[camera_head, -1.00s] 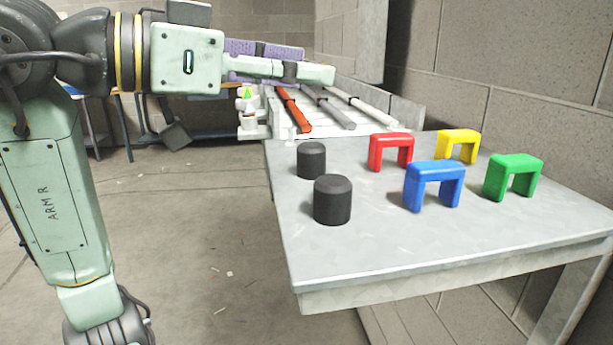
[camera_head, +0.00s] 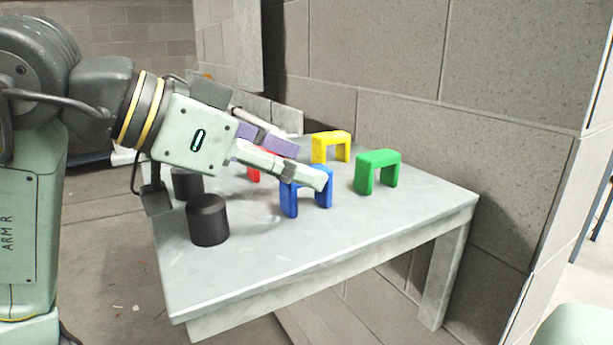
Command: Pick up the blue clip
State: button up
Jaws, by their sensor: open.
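The blue clip (camera_head: 291,203) stands upright on the grey table, an arch with two legs. My gripper (camera_head: 308,163) reaches in from the left, its fingers spread apart and pointing right. The nearer finger covers part of the blue clip's top bar in the picture. I cannot tell whether the finger touches the clip or hangs in front of it. Nothing shows held between the fingers.
On the table (camera_head: 260,270), the red clip (camera_head: 254,175) is mostly hidden behind my gripper. The yellow clip (camera_head: 331,139) and green clip (camera_head: 378,158) stand behind and to the right. Two black cylinders (camera_head: 207,220) (camera_head: 187,184) stand at the left. A block wall (camera_head: 400,90) runs behind.

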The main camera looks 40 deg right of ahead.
jog(key=shift+s+d+f, duration=0.15)
jog(key=shift+d+f, duration=0.2)
jog(key=shift+d, duration=0.2)
jog(key=shift+c, duration=0.4)
jog(key=c, duration=1)
